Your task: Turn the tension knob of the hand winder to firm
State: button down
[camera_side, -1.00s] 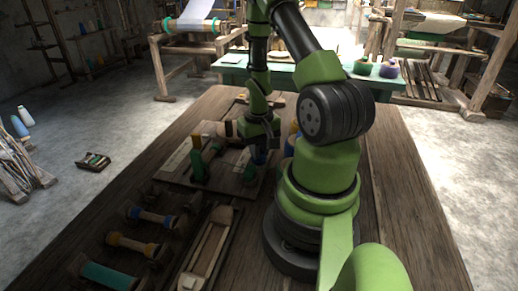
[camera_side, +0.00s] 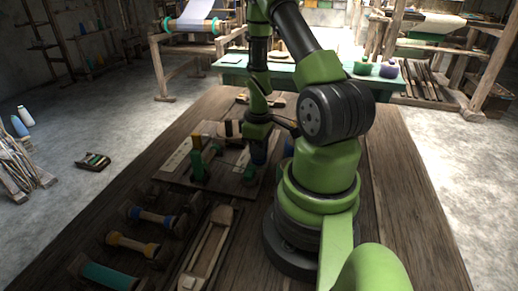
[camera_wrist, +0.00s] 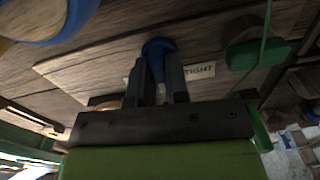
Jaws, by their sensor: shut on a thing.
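The hand winder's wooden board (camera_side: 226,183) lies on the table, with a green post (camera_side: 197,166) at its left side. The blue tension knob shows in the wrist view (camera_wrist: 158,46), between the tips of my gripper (camera_wrist: 163,62). My gripper is shut on the knob, pointing down over the board. In the side view my gripper (camera_side: 258,143) stands over the right part of the board and partly hides the knob. I cannot make out a pointer on the knob.
A green piece with a thread (camera_wrist: 246,52) stands close to the right of my gripper in the wrist view. A blue-rimmed round part (camera_wrist: 75,18) is at upper left. Several bobbins (camera_side: 133,244) and a wooden shuttle (camera_side: 208,248) lie at the table's front left.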

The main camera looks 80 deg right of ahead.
jog(key=shift+n, duration=0.5)
jog(key=c, duration=1.1)
grip_release()
jog(key=shift+r, duration=0.1)
notch_tip(320, 180, up, 10)
jog(key=shift+f, duration=0.1)
